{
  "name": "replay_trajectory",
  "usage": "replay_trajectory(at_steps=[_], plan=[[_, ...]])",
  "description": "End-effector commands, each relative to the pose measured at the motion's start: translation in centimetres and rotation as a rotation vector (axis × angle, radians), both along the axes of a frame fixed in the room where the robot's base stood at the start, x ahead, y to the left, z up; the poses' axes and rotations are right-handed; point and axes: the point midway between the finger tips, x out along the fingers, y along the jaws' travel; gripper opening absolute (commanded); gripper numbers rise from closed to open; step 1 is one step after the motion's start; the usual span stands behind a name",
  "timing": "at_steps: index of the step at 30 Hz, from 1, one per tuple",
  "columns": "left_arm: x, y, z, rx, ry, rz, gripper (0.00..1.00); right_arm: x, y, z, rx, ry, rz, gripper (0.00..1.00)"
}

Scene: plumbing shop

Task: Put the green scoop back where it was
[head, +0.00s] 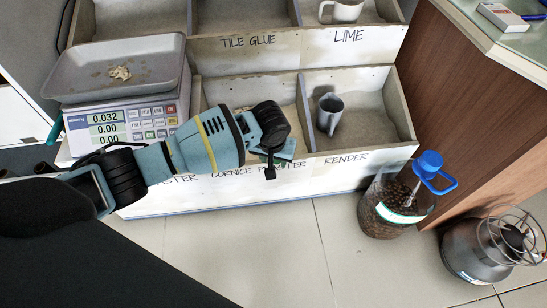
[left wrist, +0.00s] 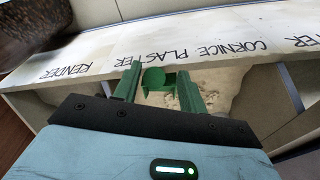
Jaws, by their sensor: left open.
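The green scoop (left wrist: 158,78) shows in the left wrist view, between and just beyond my left gripper's green fingers. It is in or over the cornice plaster bin, above pale powder. My left gripper (left wrist: 160,71) is open, and I cannot tell whether its fingers touch the scoop. In the head view my left gripper (head: 282,156) is over the front of the cornice plaster bin (head: 301,112), and its wrist hides most of the scoop. My right gripper is in neither view.
A scale (head: 126,122) with a metal pan (head: 150,74) holding a little powder stands at the left.

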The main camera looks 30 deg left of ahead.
Motion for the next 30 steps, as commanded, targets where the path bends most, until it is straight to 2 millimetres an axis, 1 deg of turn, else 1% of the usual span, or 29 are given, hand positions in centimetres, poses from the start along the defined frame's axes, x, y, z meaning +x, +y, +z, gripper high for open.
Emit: replay_trajectory(at_steps=[4, 12, 18, 21, 24, 30], plan=[[0.0, 0.1, 1.4, 0.002, -0.003, 0.000, 0.42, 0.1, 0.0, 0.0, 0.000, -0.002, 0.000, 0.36], [-1.0, -0.3, 7.4, -0.001, -0.005, 0.001, 0.42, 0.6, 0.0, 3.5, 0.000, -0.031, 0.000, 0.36], [-1.7, -0.4, 10.8, -0.002, -0.003, 0.001, 0.42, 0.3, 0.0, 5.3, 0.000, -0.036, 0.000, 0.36], [-1.9, -0.5, 11.9, -0.002, -0.002, 0.000, 0.42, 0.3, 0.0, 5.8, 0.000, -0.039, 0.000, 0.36], [-2.1, -0.5, 12.5, -0.001, 0.000, 0.000, 0.42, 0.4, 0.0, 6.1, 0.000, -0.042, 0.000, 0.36], [-2.2, -0.5, 12.8, 0.000, 0.001, 0.001, 0.42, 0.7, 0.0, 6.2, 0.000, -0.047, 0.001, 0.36]])
